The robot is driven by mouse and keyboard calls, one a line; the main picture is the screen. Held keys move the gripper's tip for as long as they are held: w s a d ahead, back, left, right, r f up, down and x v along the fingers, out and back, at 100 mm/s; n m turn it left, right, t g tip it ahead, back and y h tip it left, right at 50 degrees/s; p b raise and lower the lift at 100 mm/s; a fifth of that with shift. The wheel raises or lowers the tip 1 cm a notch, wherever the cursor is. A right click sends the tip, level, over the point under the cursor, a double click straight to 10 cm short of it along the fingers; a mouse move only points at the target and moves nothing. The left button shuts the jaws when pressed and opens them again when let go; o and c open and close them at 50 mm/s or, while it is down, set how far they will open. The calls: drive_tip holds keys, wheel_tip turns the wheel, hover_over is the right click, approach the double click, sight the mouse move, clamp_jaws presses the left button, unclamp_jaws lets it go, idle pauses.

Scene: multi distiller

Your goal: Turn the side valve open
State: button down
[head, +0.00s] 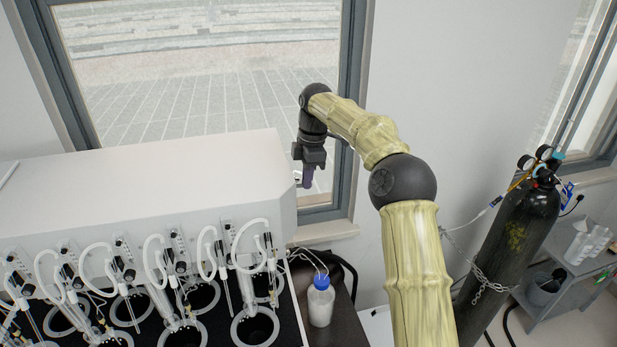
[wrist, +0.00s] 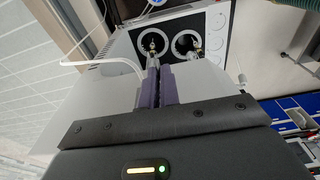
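The white multi distiller (head: 200,170) fills the left of the head view, and it also shows in the wrist view (wrist: 120,65). My gripper (head: 308,182) points down just beyond the right end of its white housing. In the wrist view the two purple fingers of my gripper (wrist: 160,70) lie side by side with almost no gap, and I see nothing between them. A small pale part (head: 297,178) shows beside the fingers at the housing's end; I cannot tell if it is the side valve or if the fingers touch it.
A white bottle with a blue cap (head: 320,300) stands on the dark bench right of the distiller. A window (head: 210,90) is behind my gripper. A chained black gas cylinder (head: 510,245) stands at the right.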

drive_tip(key=shift+a+r+h, duration=0.1)
drive_tip(key=shift+a+h, duration=0.05)
drive_tip(key=shift+h, duration=0.45)
drive_tip(key=c, duration=1.6)
unclamp_jaws()
drive_tip(key=shift+c, duration=0.2)
drive_tip(key=shift+a+r, duration=0.15)
drive_tip(key=shift+r, duration=3.6)
